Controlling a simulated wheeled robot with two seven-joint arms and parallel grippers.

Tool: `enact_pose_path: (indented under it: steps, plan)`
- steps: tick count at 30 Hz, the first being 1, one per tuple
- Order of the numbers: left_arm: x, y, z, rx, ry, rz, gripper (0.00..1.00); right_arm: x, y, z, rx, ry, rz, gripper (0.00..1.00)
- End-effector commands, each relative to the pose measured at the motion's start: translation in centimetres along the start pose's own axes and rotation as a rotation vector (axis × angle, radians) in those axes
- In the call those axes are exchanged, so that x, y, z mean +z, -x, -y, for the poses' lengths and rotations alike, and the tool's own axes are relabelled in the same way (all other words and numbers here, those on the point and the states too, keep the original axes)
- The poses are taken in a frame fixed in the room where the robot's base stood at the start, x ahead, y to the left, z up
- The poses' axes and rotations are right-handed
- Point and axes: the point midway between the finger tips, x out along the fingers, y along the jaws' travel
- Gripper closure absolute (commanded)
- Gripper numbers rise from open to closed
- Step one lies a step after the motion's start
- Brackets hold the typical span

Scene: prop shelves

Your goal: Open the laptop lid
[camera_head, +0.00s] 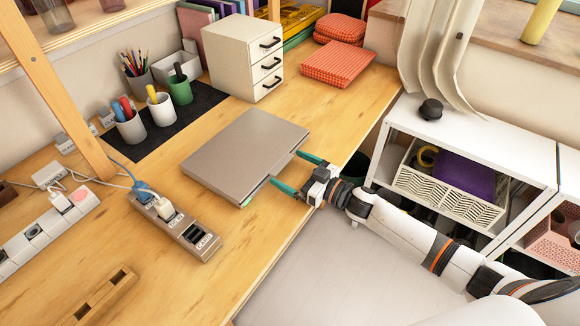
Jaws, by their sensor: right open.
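A grey laptop (247,152) lies shut on the wooden desk, its lid flat and its near right side towards the desk's front edge. My right gripper (292,172) is at the laptop's near right edge. Its two green fingertips are spread apart, one near the right corner and one near the front corner, with nothing held between them. I cannot tell whether the fingers touch the laptop. My left gripper is not in view.
A power strip (180,228) with plugs lies left of the laptop. Pen cups (160,108) stand on a dark mat behind it. A white drawer box (243,58) and red checked cloths (338,63) are at the back. A white shelf (470,140) stands right of the desk.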

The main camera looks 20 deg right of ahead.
Motion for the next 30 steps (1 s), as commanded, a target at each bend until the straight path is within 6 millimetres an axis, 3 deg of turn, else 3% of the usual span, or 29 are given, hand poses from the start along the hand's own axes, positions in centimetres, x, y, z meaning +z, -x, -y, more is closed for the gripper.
enact_pose_path:
  steps: [4,13,24,30]
  plan:
    - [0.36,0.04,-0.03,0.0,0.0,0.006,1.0,0.06,-1.02,0.03,-0.001,-0.001,0.0,0.0]
    - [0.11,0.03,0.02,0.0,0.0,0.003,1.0,0.0,-1.18,0.01,0.0,0.0,-0.001,0.0]
    - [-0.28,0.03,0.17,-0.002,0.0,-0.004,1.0,0.01,-1.14,0.0,0.0,0.0,0.0,0.59]
    - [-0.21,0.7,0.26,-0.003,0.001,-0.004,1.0,0.52,-1.14,0.01,0.001,0.001,-0.011,0.59]
